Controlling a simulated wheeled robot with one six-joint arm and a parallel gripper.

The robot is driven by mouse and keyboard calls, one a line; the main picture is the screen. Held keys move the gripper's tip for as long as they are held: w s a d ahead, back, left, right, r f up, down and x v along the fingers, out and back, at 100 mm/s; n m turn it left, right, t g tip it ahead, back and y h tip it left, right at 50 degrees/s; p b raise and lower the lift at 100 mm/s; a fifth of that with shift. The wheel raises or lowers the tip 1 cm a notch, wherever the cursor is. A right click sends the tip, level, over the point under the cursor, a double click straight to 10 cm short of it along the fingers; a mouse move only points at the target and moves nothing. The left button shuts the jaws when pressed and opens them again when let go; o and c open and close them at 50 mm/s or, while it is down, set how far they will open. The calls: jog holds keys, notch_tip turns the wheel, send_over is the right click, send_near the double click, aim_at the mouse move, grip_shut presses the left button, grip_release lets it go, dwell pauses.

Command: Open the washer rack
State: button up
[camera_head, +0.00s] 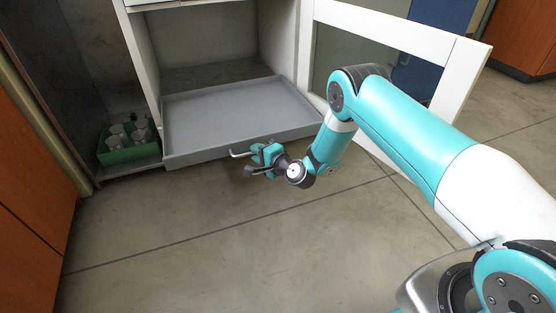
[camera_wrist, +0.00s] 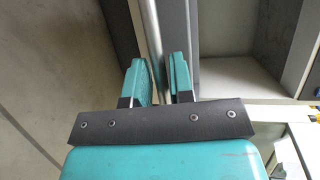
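The washer rack (camera_head: 226,107) is a shallow grey tray at the bottom of the white cabinet, standing partly out past the cabinet's front. A thin metal bar handle (camera_head: 239,154) runs along its front face. My gripper (camera_head: 262,154) is at this handle, in front of the rack. In the wrist view the handle (camera_wrist: 151,30) passes between the two teal fingers of my gripper (camera_wrist: 160,82). The fingers are close on both sides of the bar and look shut on it. The exact contact is hard to see.
The white cabinet door (camera_head: 463,62) stands open on the right, behind my arm. A green crate (camera_head: 128,152) with several glass vessels is at the left of the rack. The floor (camera_head: 200,240) in front is clear.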

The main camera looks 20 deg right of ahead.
jog(key=p+v, duration=1.6)
jog(key=p, duration=0.7)
jog(key=shift+s+d, duration=0.2)
